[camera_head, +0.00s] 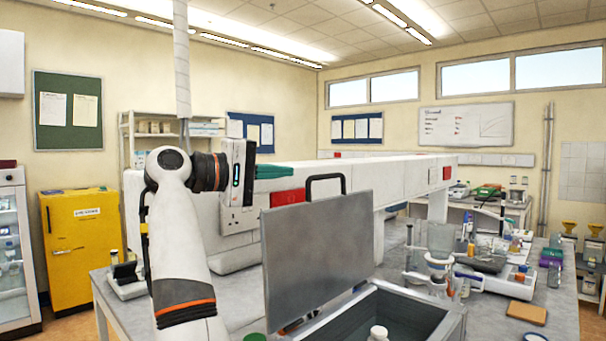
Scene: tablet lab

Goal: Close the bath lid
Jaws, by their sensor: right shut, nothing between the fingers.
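The bath (425,318) is a grey, dark-lined box at the bottom centre, cut off by the lower edge. Its flat grey lid (318,250) stands open, nearly upright, at the left of the opening. A black handle (326,178) rises above the lid's top edge. My right gripper (285,171) is shut and empty, with teal fingers pointing right. It appears above the lid's top left corner, to the left of the handle and apart from it in the picture; the depth between them is unclear. My left gripper is not in view.
A bottle with a white cap (378,331) stands in or in front of the bath opening. Glassware (438,266) and instruments crowd the bench at right. A white bench riser with sockets (240,219) runs behind the lid. A brown pad (526,313) lies at front right.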

